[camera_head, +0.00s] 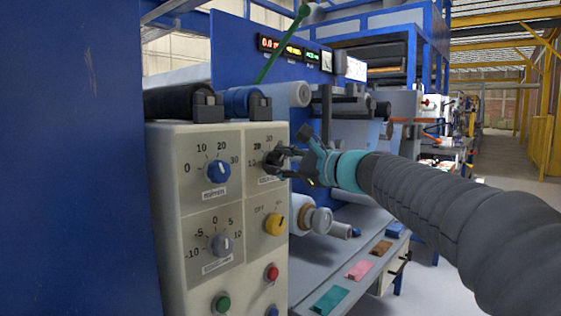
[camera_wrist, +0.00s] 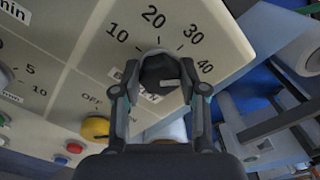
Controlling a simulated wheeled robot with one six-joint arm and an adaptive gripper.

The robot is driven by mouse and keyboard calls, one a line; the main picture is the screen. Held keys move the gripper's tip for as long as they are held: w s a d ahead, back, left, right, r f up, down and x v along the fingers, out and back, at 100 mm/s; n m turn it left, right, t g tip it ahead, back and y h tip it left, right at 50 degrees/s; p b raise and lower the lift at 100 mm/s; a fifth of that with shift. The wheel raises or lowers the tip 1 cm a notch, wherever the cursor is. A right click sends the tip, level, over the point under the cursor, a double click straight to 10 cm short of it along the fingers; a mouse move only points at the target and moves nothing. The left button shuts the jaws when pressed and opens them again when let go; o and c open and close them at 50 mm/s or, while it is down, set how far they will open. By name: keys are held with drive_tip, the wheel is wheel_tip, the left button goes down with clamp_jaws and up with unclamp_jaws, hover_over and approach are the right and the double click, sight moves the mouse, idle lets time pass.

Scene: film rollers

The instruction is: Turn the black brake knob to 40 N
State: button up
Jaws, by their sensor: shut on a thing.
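The black brake knob (camera_wrist: 158,68) sits on the cream control panel, inside a dial marked 10, 20, 30 and 40. Its white pointer line lies toward the right, on the 40 side; the exact reading is unclear. My gripper (camera_wrist: 160,88) has one finger on each side of the knob and is shut on it. In the head view the knob (camera_head: 273,158) is at the panel's upper right, partly covered by my gripper (camera_head: 287,162). The label below the dial is partly hidden by the left finger.
The panel (camera_head: 190,140) also carries a blue knob (camera_head: 218,172), a grey knob (camera_head: 221,244), a yellow knob (camera_head: 275,224), a green button (camera_head: 222,302) and a red button (camera_head: 271,271). Rollers (camera_head: 292,94) lie above and beside it. A sloped table (camera_head: 310,270) holds coloured samples.

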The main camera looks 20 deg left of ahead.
drive_tip(key=o, duration=1.1)
drive_tip(key=shift+o, duration=0.2)
drive_tip(key=v, duration=1.2)
drive_tip(key=shift+n, duration=0.3)
